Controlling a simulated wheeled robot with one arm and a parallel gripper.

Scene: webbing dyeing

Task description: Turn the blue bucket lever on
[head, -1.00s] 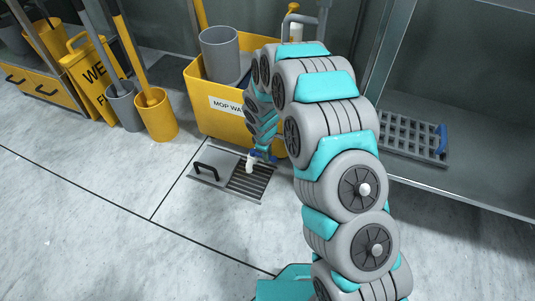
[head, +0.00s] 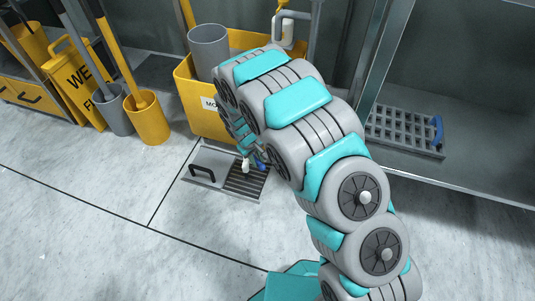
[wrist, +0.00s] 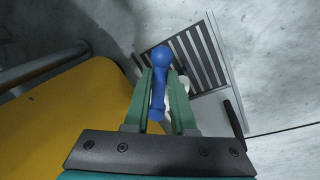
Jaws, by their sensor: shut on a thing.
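The blue lever (wrist: 158,84) has a round knob at its end and lies between the two green fingers of my gripper (wrist: 162,88) in the wrist view. The gripper is shut on it. In the head view the gripper is small, beside the front of the yellow mop bucket (head: 197,108), and a bit of blue (head: 260,165) shows there. The bucket fills the left of the wrist view (wrist: 75,110). My arm covers much of the bucket's right side in the head view. Where the lever joins the bucket is hidden.
A floor drain grate (head: 246,180) with a plate and black handle lies just below the gripper. A grey bin (head: 209,48) stands in the bucket. Left are a yellow bucket (head: 148,122) and a wet-floor sign (head: 80,85). The front floor is open.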

